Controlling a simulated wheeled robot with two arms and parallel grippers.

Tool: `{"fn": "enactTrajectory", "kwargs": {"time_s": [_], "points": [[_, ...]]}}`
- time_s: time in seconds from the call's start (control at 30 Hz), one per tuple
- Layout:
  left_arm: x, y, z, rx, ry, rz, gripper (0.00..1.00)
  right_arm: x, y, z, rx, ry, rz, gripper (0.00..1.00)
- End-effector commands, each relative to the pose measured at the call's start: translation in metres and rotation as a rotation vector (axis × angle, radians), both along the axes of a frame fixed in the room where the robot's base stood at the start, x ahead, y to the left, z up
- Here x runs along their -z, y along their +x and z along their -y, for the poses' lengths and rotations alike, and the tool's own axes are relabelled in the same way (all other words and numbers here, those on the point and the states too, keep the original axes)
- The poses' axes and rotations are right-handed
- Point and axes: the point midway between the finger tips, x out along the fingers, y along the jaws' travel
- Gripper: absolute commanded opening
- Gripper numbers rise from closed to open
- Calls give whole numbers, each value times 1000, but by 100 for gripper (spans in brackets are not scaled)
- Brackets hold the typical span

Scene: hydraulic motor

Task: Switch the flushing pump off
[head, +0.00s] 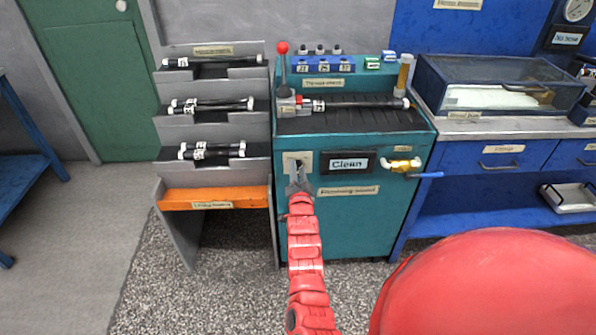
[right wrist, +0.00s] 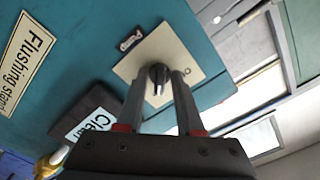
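The teal flushing stand (head: 360,225) stands in the middle of the head view. On its front left is a cream switch plate (head: 290,157), which also shows in the right wrist view (right wrist: 183,48). A black knob (right wrist: 158,74) sits on this plate, with a mark like "O" beside it. My right gripper (head: 298,180) is at the plate, low in front of it. In the right wrist view its two fingers (right wrist: 163,80) stand apart, with the knob between their tips. I cannot tell whether they touch the knob. My left gripper is not in view.
A "Clean" sign (head: 348,163) and a brass valve with blue handle (head: 405,165) are right of the switch. A stepped rack (head: 213,178) with dark hoses stands left. A blue bench (head: 500,165) stands right. Speckled floor in front is clear.

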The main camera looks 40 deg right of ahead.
Motion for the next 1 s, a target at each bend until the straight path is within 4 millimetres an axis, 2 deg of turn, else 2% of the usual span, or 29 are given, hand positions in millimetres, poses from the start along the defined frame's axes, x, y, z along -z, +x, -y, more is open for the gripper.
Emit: {"fn": "enactTrajectory", "kwargs": {"time_s": [0.47, 1.0], "points": [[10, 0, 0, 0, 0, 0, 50, 1, 0, 0, 1, -64, -35, 0], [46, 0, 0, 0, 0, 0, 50, 1, 0, 0, 0, -454, -272, 0]]}}
